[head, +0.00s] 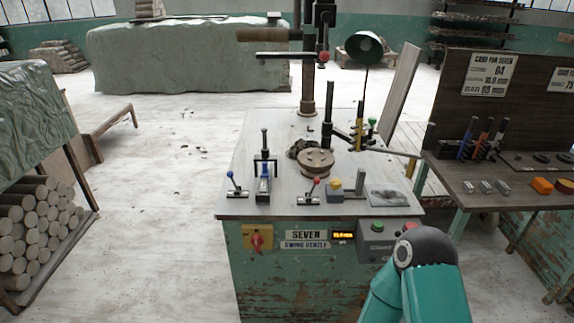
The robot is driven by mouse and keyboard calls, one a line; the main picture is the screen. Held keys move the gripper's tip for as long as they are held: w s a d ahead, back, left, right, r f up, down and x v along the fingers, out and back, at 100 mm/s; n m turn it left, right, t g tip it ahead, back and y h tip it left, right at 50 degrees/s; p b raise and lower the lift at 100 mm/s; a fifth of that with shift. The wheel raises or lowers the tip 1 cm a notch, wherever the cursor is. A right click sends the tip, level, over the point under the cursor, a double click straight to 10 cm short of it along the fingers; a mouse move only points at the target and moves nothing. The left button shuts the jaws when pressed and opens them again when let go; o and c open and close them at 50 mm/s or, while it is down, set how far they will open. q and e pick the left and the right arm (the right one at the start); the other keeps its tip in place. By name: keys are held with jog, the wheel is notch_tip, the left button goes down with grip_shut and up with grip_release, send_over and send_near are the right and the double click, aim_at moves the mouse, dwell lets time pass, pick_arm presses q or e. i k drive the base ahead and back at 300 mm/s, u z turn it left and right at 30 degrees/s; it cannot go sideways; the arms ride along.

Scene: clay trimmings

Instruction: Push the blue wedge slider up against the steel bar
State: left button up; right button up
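A small blue piece, which looks like the wedge slider (264,186), sits in a narrow dark guide at the left front of the machine's grey top. A dark arch-shaped bracket with an upright post (265,160) stands just behind it. At this size I cannot tell whether the two touch. Which part is the steel bar is not clear; a grey bar (352,194) also lies to the right, beside a yellow block. My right arm's teal link enters at the lower right, but its gripper is not visible. My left gripper is not in view.
A lever with a blue knob (235,186) and one with a red knob (312,191) flank the slider. A round tan disc (316,161) sits behind.

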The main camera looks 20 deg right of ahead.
aim_at(264, 172)
jog(key=z, duration=0.1)
jog(key=i, duration=1)
jog(key=u, duration=0.05)
